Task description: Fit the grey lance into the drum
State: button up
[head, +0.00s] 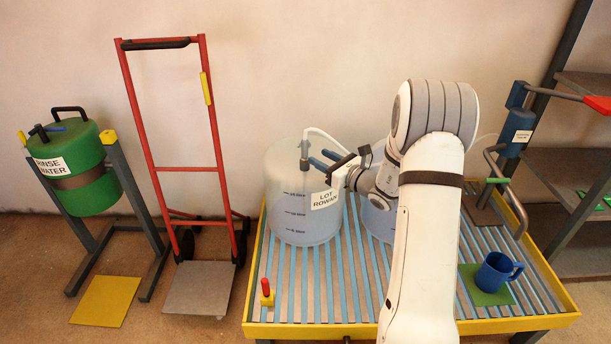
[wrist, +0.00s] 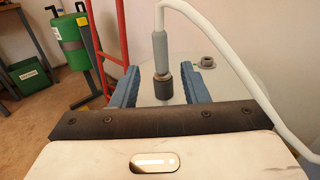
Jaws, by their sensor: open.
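The grey lance (head: 304,152), with a white hose curving from its top, stands upright at the top of the translucent drum (head: 297,215) labelled "LOT ROWAN". The wrist view shows the lance (wrist: 160,55) with a dark collar at its lower end, over the drum's pale top (wrist: 220,92). How deep it sits in the drum I cannot tell. My gripper (head: 323,158) is open at the drum's top, right of the lance in the head view. In the wrist view its blue fingers (wrist: 163,88) stand apart on both sides of the lance, with gaps showing.
A second translucent drum (head: 378,224) is mostly hidden behind my arm. The yellow-rimmed slatted platform (head: 330,329) carries a blue mug (head: 496,272) and a red-topped peg (head: 266,290). A red hand truck (head: 186,168) and green rinse drum (head: 72,165) stand left. Shelves (head: 565,158) stand right.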

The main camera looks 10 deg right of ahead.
aim_at(307, 152)
jog(key=shift+w+a+f, duration=0.1)
jog(key=shift+w+f, duration=0.05)
jog(key=shift+w, duration=0.3)
jog(key=x, duration=0.2)
jog(key=b+x, duration=0.1)
jog(key=x, duration=0.1)
jog(key=b+x, duration=0.1)
jog(key=x, duration=0.1)
jog(key=shift+w+a+f, duration=0.1)
jog(key=shift+a+f, duration=0.1)
jog(key=shift+f, duration=0.2)
jog(key=shift+w+a, duration=0.15)
jog(key=shift+w, duration=0.05)
jog(key=shift+c, duration=0.3)
grip_shut()
jog(key=shift+r, duration=0.1)
